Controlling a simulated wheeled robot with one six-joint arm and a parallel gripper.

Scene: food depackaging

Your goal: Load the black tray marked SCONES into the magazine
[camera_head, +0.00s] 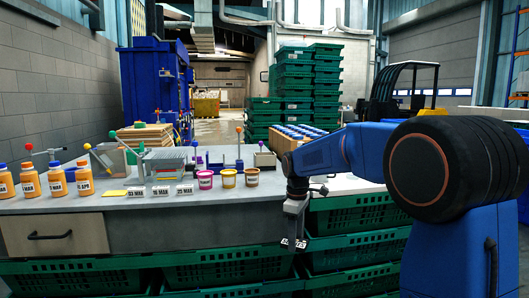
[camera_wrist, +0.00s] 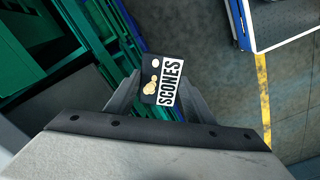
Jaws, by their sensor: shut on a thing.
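The black tray marked SCONES (camera_wrist: 166,82) is between the fingers of my gripper (camera_wrist: 158,100) in the wrist view, its white label facing the camera. In the head view my gripper (camera_head: 293,238) hangs low, in front of the bench's front edge and the green crates below. The tray's lettered end (camera_head: 291,243) shows small and tilted at the fingertips. A grey, slatted, box-like fixture (camera_head: 167,164) stands on the bench to the left; I cannot tell for sure whether it is the magazine. Most of the tray's body is hidden.
On the bench (camera_head: 120,203) stand orange bottles (camera_head: 56,179), small tubs (camera_head: 228,178), date cards (camera_head: 160,190) and fixtures with coloured ball knobs (camera_head: 215,160). Green crates (camera_head: 225,271) fill the space beneath. A tall crate stack (camera_head: 296,85) stands behind. Open floor (camera_wrist: 215,85) shows below my gripper.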

